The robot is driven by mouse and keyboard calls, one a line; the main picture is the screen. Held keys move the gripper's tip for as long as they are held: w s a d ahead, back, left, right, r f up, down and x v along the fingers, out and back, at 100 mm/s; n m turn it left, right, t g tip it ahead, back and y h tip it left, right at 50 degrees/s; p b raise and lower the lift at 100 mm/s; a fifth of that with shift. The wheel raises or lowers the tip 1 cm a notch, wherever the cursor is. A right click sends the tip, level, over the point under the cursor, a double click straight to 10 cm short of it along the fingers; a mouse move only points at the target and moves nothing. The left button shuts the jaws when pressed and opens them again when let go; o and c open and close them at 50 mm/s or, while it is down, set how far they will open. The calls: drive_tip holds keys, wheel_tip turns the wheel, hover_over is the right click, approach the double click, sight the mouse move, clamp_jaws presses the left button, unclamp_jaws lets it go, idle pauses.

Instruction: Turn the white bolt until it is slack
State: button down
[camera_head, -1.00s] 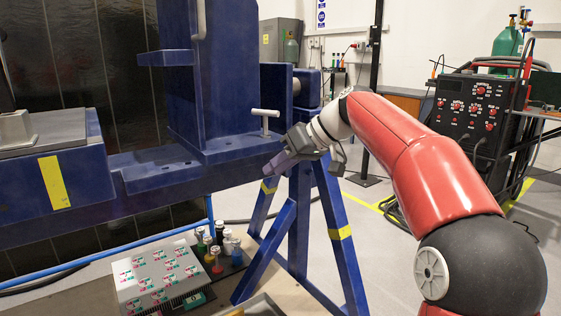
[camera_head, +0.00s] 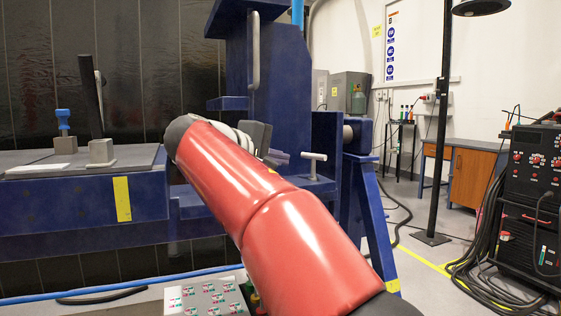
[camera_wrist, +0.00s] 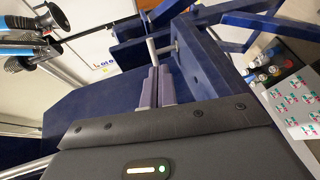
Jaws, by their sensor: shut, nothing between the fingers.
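The white bolt (camera_head: 314,157) is a pale T-shaped handle standing upright on the ledge of the blue jig (camera_head: 283,80). In the wrist view the bolt (camera_wrist: 152,50) shows just beyond my fingertips, its bar roughly in line with the fingers. My gripper (camera_head: 284,155) is left of the bolt in the head view, partly hidden behind my red arm. In the wrist view my gripper (camera_wrist: 158,69) has its two purple-grey fingers shut close together with nothing held. The fingertips look very near one end of the bar; I cannot tell whether they touch it.
A panel with several red and green markings (camera_head: 205,298) lies low in front, partly behind my arm. A blue-handled tool (camera_head: 64,122) stands on the jig's left table. A black machine with cables (camera_head: 528,190) is at the right.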

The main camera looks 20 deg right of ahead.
drive_tip(key=r, duration=0.1)
approach(321, 158)
drive_tip(key=shift+h, duration=0.3)
drive_tip(key=x, duration=0.7)
drive_tip(key=shift+a+f, duration=0.1)
drive_tip(key=shift+f, duration=0.15)
